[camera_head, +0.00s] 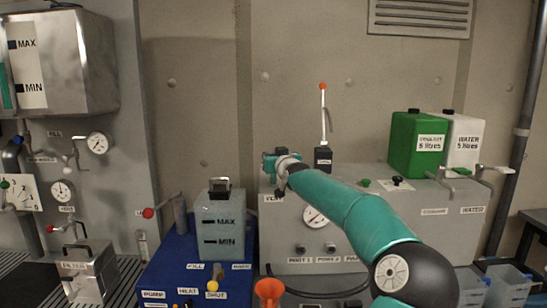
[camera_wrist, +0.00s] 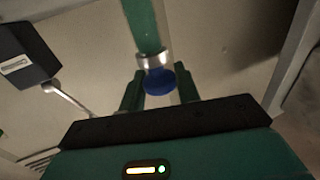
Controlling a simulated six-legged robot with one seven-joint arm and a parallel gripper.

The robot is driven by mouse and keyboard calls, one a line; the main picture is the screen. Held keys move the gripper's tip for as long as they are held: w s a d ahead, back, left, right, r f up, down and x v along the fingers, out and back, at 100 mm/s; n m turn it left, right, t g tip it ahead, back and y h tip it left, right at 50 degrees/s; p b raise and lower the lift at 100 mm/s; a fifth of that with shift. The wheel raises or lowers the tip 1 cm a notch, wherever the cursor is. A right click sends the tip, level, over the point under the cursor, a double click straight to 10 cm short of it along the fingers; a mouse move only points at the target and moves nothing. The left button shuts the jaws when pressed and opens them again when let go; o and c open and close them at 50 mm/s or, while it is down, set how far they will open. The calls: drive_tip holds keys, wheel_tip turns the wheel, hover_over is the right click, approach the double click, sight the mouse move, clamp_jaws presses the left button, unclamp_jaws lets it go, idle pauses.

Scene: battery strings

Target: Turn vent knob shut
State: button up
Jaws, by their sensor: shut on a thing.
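The vent knob, which I take to be the blue round knob (camera_wrist: 160,82), shows in the wrist view at the end of a silver collar and a green tube. My gripper (camera_wrist: 159,90) has one teal finger on each side of it and is shut on it. In the head view my gripper (camera_head: 284,172) is at the upper left corner of the grey panel (camera_head: 360,255), above a partly hidden label beginning with V. The knob is hidden there behind the gripper and arm. I cannot tell how far the knob is turned.
A small black box with a red-tipped lever (camera_head: 323,120) stands just right of my gripper. Green (camera_head: 418,145) and white (camera_head: 464,145) canisters stand on the panel. A blue bench (camera_head: 180,265) with a clear MAX/MIN tank (camera_head: 222,222) is to the left. An orange funnel (camera_head: 269,290) is in front.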

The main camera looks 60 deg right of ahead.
drive_tip(key=shift+d+n+t+y, duration=0.1)
drive_tip(key=shift+n+t+y, duration=1.2)
drive_tip(key=shift+y, duration=0.55)
drive_tip(key=shift+n+t+y, duration=1)
drive_tip(key=shift+n+y, duration=0.5)
drive_tip(key=shift+y, duration=0.35)
drive_tip(key=shift+n+t+y, duration=0.2)
drive_tip(key=shift+n+y, duration=0.8)
drive_tip(key=shift+y, duration=0.55)
drive_tip(key=shift+n+t+y, duration=0.2)
drive_tip(key=shift+n+y, duration=0.8)
drive_tip(key=shift+y, duration=0.55)
drive_tip(key=shift+f+n+y, duration=0.1)
drive_tip(key=shift+n+y, duration=0.2)
drive_tip(key=shift+y, duration=0.2)
drive_tip(key=o, duration=0.9)
drive_tip(key=shift+w, duration=0.1)
drive_tip(key=s+d, duration=0.1)
drive_tip(key=s, duration=1.3)
